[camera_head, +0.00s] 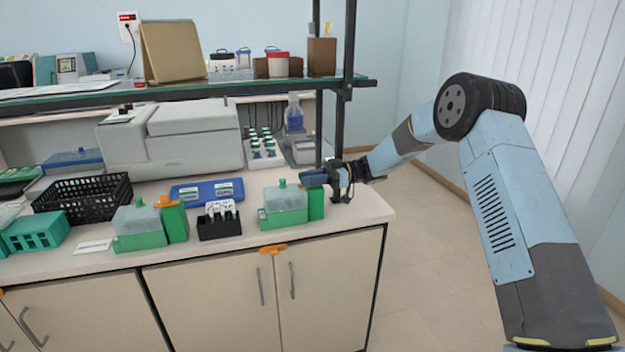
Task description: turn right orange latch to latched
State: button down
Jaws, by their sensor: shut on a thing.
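My gripper (331,178) reaches in from the right and is shut on this latch at the block's upper right. The fingers cover part of the latch, so its exact angle is hard to tell. A second orange latch (171,204) sits on the green block of the left container (139,222).
A black rack (219,228) stands between the two containers, with a blue tray (207,191) behind. A dark shelf post (347,60) rises close to my arm. The counter's right edge is near. Orange pieces (273,250) sit on the cabinet front below.

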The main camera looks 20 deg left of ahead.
jog(key=shift+w+r, duration=0.15)
jog(key=shift+w, duration=0.15)
jog(key=c, duration=1.2)
grip_release()
jog(key=shift+o, duration=0.6)
jog(key=shift+s, duration=0.1)
jog(key=v, duration=1.4)
jog(key=shift+f, duration=0.3)
jog(key=shift+s, duration=0.15)
